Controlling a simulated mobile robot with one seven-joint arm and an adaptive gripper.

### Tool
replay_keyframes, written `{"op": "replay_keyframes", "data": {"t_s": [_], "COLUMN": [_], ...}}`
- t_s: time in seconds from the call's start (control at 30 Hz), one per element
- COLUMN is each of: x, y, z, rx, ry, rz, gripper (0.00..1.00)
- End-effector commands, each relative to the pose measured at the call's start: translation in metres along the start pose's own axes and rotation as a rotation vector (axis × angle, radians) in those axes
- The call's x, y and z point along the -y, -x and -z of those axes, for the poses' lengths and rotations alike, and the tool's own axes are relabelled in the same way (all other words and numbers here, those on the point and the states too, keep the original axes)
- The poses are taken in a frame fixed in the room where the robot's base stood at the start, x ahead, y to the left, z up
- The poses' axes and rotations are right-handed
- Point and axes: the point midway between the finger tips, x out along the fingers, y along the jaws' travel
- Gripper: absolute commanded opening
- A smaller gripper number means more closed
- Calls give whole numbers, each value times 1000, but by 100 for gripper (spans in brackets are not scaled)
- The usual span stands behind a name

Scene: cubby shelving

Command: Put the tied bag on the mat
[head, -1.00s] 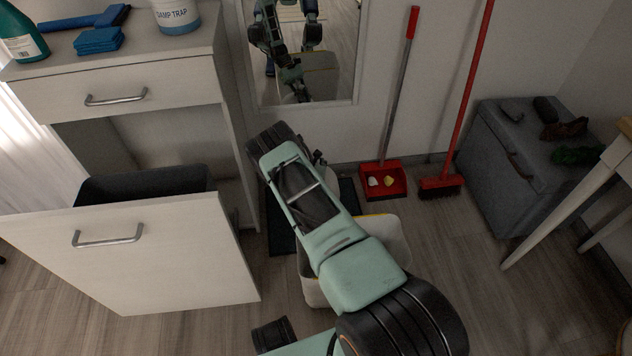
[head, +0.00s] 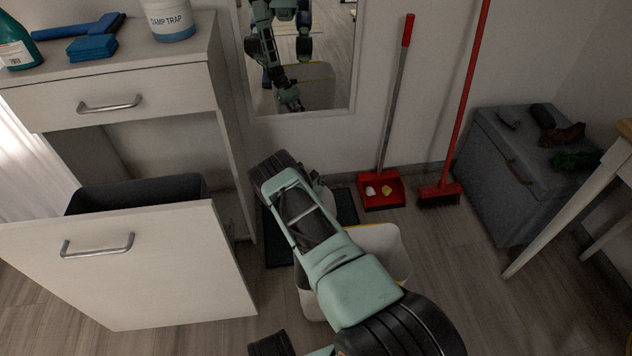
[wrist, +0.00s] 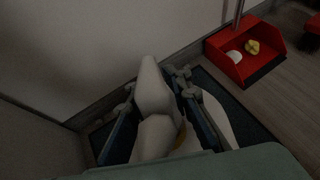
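The tied bag (wrist: 155,95) is white, with its knotted top standing up between the two fingers of my gripper (wrist: 158,112) in the wrist view. The fingers close in on its sides, and part of the bag bulges out beyond the right finger. In the head view my gripper and wrist hide most of the bag; a pale bit (head: 326,196) shows at the right side. The dark mat (head: 279,248) lies on the floor by the wall, partly behind my arm. It also shows under the bag in the wrist view (wrist: 238,128). I cannot tell whether the bag touches it.
A white bin (head: 385,240) with a yellow rim stands under my forearm. A red dustpan (head: 381,192) and broom (head: 440,192) stand right of the mat. A cabinet with an open pull-out front (head: 130,265) is at left. A grey chest (head: 530,165) stands at right.

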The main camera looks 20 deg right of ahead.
Motion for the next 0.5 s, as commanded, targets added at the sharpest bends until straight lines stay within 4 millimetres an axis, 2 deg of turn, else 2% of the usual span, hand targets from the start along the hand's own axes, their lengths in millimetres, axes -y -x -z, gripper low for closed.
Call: {"op": "replay_keyframes", "data": {"t_s": [0.03,0.1,0.43,0.5], "x": [0,0,0,-1], "y": [0,0,1,6], "z": [0,0,-2,-4], "rx": [0,0,0,-1], "ry": [0,0,-1,1], "rz": [0,0,-1,-1], "gripper": [24,31,31,31]}}
